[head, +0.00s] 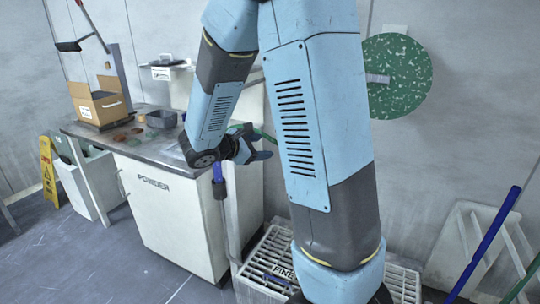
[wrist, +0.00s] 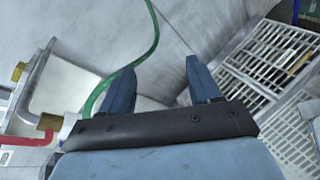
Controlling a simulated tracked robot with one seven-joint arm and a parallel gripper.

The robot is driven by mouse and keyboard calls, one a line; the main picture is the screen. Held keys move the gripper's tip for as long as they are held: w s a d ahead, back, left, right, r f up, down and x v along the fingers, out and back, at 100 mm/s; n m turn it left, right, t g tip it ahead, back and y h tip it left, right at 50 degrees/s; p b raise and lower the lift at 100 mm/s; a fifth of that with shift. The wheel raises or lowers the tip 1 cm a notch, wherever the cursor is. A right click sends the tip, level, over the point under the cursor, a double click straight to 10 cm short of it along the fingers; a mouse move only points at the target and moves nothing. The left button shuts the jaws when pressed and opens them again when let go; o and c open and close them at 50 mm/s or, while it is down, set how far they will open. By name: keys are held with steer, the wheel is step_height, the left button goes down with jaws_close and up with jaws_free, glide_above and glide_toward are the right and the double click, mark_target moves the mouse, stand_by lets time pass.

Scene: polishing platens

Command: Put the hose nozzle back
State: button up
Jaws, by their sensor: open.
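My gripper (head: 262,144) is open beside the right end of the white powder cabinet, in front of the back wall. In the wrist view its two blue fingers (wrist: 160,76) stand apart with nothing between their tips. A green hose (wrist: 128,68) curves down past the left finger; a short piece of green hose (head: 264,134) shows behind the gripper in the head view. I cannot make out the hose nozzle for certain. A small blue piece (head: 218,172) on a grey upright shows just below my wrist; I cannot tell what it is.
The powder cabinet (head: 165,215) carries an open cardboard box (head: 100,104). A white grate (wrist: 268,62) marked FINE lies low at right. Brass fittings (wrist: 48,121) and a red pipe (wrist: 25,141) are at left. A green speckled disc (head: 408,80) hangs on the wall.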

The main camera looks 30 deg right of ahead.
steer(key=s+a+r+m+g+y, duration=0.1)
steer(key=s+r+m+y, duration=0.2)
steer(key=s+m+y, duration=0.45)
steer(key=s+a+r+m+g+y, duration=0.1)
steer(key=s+r+m+y, duration=0.2)
steer(key=s, duration=0.8)
steer(key=s+a+r+m+t+y, duration=0.3)
steer(key=s+a+r+m, duration=0.1)
steer(key=a+m, duration=0.1)
steer(key=shift+s+a, duration=0.35)
steer(key=shift+a, duration=0.3)
